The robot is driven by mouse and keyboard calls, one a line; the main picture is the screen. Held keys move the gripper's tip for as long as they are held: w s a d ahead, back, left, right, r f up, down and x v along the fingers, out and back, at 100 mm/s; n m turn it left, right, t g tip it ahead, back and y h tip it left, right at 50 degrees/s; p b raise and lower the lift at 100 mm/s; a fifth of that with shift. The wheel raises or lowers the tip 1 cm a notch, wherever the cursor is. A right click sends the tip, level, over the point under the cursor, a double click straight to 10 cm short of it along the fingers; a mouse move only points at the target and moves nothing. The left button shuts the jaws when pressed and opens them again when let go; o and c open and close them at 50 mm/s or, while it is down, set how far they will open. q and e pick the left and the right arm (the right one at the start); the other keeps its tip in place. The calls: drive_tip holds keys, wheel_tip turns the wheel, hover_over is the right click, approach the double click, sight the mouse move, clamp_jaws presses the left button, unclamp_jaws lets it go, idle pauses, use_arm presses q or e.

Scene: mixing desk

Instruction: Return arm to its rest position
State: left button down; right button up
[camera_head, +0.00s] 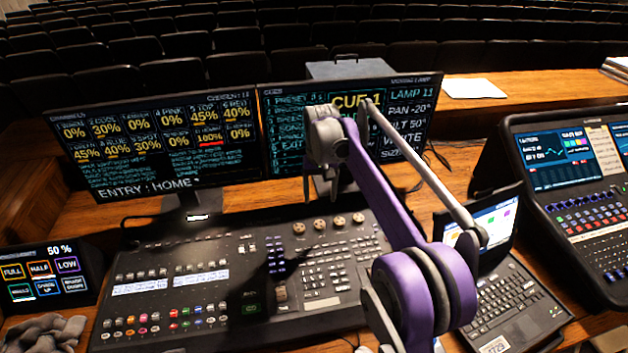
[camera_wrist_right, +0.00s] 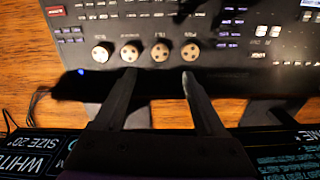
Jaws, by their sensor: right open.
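My right arm (camera_head: 400,220), purple and grey, reaches in from the lower right. Its wrist hangs in front of the right monitor, above the back of the lighting console (camera_head: 240,275). My right gripper (camera_head: 320,185) points down there and shows only in part. In the right wrist view my right gripper (camera_wrist_right: 158,82) is open, with nothing between its two dark fingers. The fingertips appear near a row of round knobs (camera_wrist_right: 130,52) on the console's back edge. I cannot tell the exact height above it. My left gripper is not in view.
Two monitors (camera_head: 150,145) stand behind the console. An open laptop (camera_head: 510,300) is right of my arm, and a second console (camera_head: 590,220) is farther right. A small touch panel (camera_head: 45,275) and grey crumpled fabric (camera_head: 45,335) lie at the left. Papers (camera_head: 473,88) lie behind.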

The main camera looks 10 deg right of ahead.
drive_tip(key=s+d+r+t, duration=0.1)
drive_tip(key=s, duration=0.7)
drive_tip(key=s+d+r+t, duration=0.1)
drive_tip(key=s+r+t, duration=0.1)
drive_tip(key=s, duration=0.7)
drive_tip(key=s+f+t, duration=0.1)
drive_tip(key=s+f, duration=0.4)
drive_tip(key=s, duration=0.3)
drive_tip(key=s+f+n+t, duration=0.1)
drive_tip(key=s+f, duration=0.4)
drive_tip(key=s, duration=0.3)
drive_tip(key=shift+s+d+t, duration=0.3)
drive_tip(key=shift+s+d, duration=0.05)
idle(1.4)
